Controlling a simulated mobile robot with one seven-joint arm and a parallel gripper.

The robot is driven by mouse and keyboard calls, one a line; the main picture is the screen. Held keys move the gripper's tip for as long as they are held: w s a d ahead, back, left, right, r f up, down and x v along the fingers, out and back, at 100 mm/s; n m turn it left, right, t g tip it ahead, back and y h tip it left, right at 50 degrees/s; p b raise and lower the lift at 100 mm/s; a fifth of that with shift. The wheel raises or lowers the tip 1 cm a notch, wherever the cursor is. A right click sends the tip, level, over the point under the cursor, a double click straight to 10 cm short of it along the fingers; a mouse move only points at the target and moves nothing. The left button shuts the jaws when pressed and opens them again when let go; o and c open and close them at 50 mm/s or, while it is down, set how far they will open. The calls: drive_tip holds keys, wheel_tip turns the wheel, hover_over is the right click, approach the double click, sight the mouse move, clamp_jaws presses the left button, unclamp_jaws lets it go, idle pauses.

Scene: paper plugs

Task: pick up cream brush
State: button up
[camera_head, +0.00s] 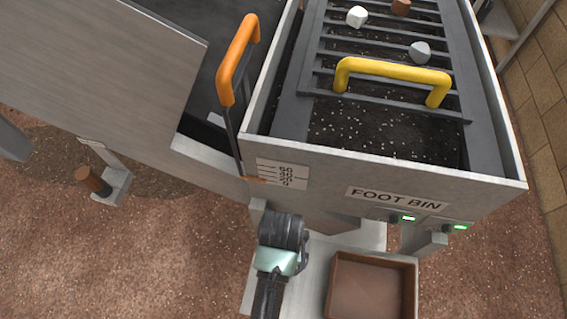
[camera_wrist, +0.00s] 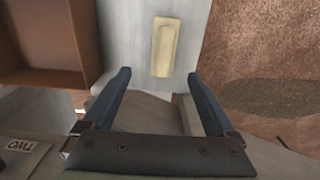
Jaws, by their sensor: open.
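The cream brush (camera_wrist: 153,50) shows in the wrist view as a pale oblong block on a grey metal shelf (camera_wrist: 138,25). It lies lengthwise, beyond and roughly between the tips of my open gripper (camera_wrist: 160,73). The two dark blue fingers stand wide apart with nothing between them. I see no contact with the brush. In the head view my arm reaches over the shelf (camera_head: 317,270), below the foot bin; the brush does not show there and the fingers cannot be made out.
A brown open tray (camera_head: 414,290) sits on the shelf, also at upper left in the wrist view (camera_wrist: 85,40). The foot bin's front wall (camera_head: 320,170) rises close behind my arm. An orange handle (camera_head: 238,55) and a yellow handle (camera_head: 395,70) stand above.

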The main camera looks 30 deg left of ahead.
drive_tip(key=f, duration=0.6)
drive_tip(key=shift+s+b, duration=0.25)
drive_tip(key=shift+b, duration=0.1)
drive_tip(key=f, duration=0.5)
drive_tip(key=shift+s+a, duration=0.2)
drive_tip(key=shift+s, duration=0.1)
drive_tip(key=shift+r, duration=0.1)
clamp_jaws()
